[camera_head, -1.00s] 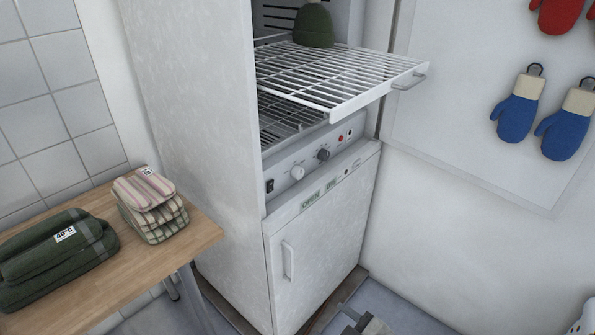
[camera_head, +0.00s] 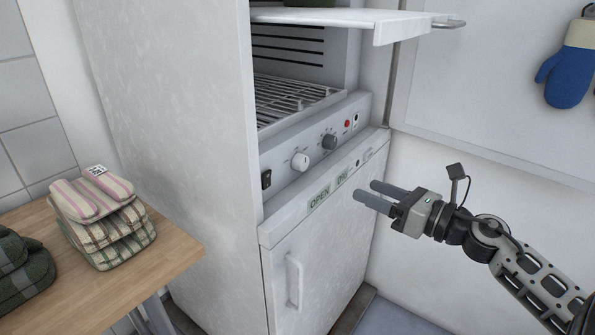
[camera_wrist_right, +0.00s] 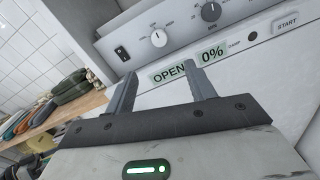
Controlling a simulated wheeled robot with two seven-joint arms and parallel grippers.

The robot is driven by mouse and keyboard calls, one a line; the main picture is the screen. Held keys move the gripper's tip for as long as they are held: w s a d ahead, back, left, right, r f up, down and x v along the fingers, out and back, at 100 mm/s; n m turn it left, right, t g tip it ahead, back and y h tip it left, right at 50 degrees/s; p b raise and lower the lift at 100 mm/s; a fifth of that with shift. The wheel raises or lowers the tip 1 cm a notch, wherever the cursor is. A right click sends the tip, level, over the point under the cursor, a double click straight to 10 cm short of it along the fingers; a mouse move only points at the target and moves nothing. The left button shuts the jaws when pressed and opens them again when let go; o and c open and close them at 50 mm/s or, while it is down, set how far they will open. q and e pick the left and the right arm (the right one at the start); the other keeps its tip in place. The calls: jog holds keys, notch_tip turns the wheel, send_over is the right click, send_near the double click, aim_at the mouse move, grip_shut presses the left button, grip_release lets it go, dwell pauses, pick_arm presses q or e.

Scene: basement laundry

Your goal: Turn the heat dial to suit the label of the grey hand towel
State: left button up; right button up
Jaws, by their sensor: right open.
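On the cabinet's control panel are a white dial (camera_head: 300,161) and a dark grey dial (camera_head: 330,142). Both also show in the right wrist view, the white one (camera_wrist_right: 158,38) left of the dark one (camera_wrist_right: 211,11). My right gripper (camera_head: 367,191) is open and empty, in front of the panel, below and right of the dials, touching neither. Folded towels, striped (camera_head: 90,195) and dark green (camera_head: 22,272), lie on the table. I cannot pick out a grey hand towel for sure. My left gripper is out of view.
The wooden table (camera_head: 160,262) stands left; a blue mitt (camera_head: 567,78) hangs right.

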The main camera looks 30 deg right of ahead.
aim_at(305, 163)
jog(key=p+x, duration=0.1)
jog(key=x, duration=0.6)
jog(key=p+x, duration=0.1)
jog(key=x, duration=0.6)
jog(key=shift+w+a+r, duration=0.1)
jog(key=shift+r, duration=0.1)
jog(key=shift+w+a+f, duration=0.1)
jog(key=shift+w+a, duration=0.1)
jog(key=shift+w, duration=0.35)
jog(key=c, duration=1)
